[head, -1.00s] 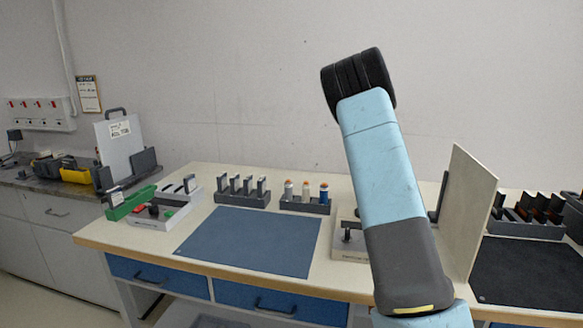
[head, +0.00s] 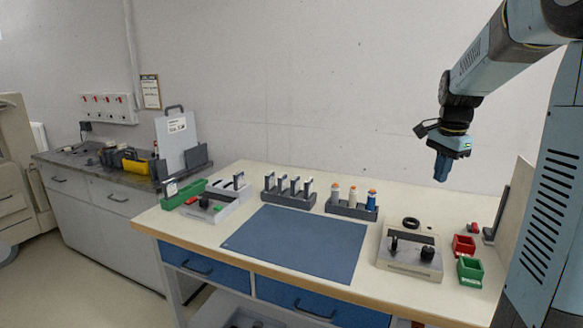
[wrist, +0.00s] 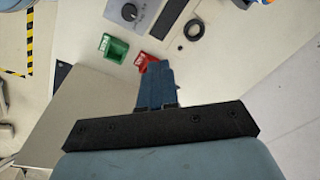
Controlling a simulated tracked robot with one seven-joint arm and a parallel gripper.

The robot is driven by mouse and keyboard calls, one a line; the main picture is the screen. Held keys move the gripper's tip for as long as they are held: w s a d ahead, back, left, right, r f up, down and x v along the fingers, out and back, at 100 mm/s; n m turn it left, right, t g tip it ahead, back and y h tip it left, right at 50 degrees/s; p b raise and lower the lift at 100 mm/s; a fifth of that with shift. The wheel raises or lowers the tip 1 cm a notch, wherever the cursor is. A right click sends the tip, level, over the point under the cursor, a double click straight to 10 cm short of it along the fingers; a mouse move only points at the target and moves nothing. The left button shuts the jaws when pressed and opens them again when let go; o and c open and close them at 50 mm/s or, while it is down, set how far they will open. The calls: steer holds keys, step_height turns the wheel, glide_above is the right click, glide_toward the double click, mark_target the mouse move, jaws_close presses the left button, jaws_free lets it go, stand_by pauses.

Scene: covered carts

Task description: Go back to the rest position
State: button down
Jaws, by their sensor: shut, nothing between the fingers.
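My gripper (head: 441,168) hangs from my raised arm above the right part of the workbench (head: 232,180), pointing down. Its blue fingers are together and empty. In the wrist view my gripper (wrist: 157,80) is seen from behind, its fingers closed, with a red bin (wrist: 143,61) and a green bin (wrist: 113,48) beyond and below it. It touches nothing on the bench.
A blue mat (head: 295,243) lies mid-bench. Behind it stand a rack of dark-handled items (head: 288,194) and a rack of bottles (head: 352,207). A grey device with knobs (head: 410,252) stands right, near an upright panel (head: 517,205). The air above the bench's middle is clear.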

steer(key=s+a+n+t, duration=0.2)
steer(key=s+a+n, duration=0.4)
steer(key=s, duration=0.6)
steer(key=s+a+n+t, duration=0.2)
steer(key=s+a+n, duration=0.5)
steer(key=s, duration=0.5)
steer(key=shift+a+r, duration=0.45)
steer(key=shift+a, duration=0.15)
steer(key=c, duration=1.8)
jaws_free()
steer(key=shift+s+f+n, duration=0.15)
steer(key=shift+s+n, duration=0.2)
steer(key=shift+n, duration=0.05)
steer(key=shift+c, duration=0.2)
steer(key=shift+o, duration=0.8)
steer(key=shift+s+a+f, duration=0.1)
steer(key=shift+s+a, duration=0.05)
steer(key=shift+o, duration=1.6)
steer(key=shift+a, duration=0.15)
